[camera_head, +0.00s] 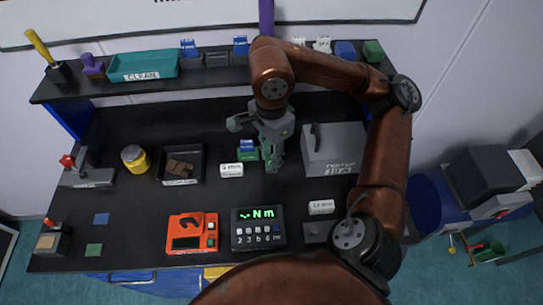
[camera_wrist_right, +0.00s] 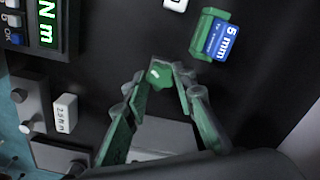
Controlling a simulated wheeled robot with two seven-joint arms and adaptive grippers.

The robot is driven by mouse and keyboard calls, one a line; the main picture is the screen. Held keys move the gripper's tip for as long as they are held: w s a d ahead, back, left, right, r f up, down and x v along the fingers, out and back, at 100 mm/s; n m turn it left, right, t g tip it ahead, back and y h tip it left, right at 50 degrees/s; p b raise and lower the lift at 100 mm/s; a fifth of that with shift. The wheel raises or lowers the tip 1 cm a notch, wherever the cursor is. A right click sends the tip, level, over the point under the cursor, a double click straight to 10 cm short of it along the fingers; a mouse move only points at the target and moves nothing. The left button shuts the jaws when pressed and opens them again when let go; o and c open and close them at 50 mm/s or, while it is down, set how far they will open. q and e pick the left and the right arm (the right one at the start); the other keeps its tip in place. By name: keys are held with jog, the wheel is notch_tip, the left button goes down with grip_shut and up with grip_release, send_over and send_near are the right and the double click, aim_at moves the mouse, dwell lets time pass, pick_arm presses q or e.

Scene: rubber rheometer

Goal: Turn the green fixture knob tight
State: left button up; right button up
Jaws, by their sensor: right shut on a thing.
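The green fixture knob (camera_wrist_right: 159,75) shows in the right wrist view between the fingertips of my right gripper (camera_wrist_right: 164,78). The gripper is shut on it, with a finger on each side. In the head view my right gripper (camera_head: 272,160) reaches down to the middle of the bench, and the knob is largely hidden there by the fingers. How tight the knob is cannot be told. The torque display (camera_head: 258,228) is lit and reads "-.- Nm" or similar, too small to be sure. My left gripper is not in view.
A green block with a blue label (camera_head: 248,154) stands just left of the gripper, by a white label block (camera_head: 231,170). A grey box (camera_head: 335,140) stands close to the right. An orange device (camera_head: 192,232) sits in front. The bench (camera_head: 130,220) has bare room at left.

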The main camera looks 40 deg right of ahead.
jog(key=shift+r+m+p, duration=0.15)
jog(key=shift+m+p, duration=0.3)
jog(key=shift+m, duration=0.55)
grip_shut()
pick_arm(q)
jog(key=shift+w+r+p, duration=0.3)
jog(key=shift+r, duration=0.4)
pick_arm(e)
jog(key=shift+m, duration=1.3)
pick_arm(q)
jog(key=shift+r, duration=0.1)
pick_arm(e)
jog(key=o, duration=0.7)
grip_release()
jog(key=shift+m, duration=0.5)
jog(key=o, duration=0.4)
jog(key=shift+c, duration=0.2)
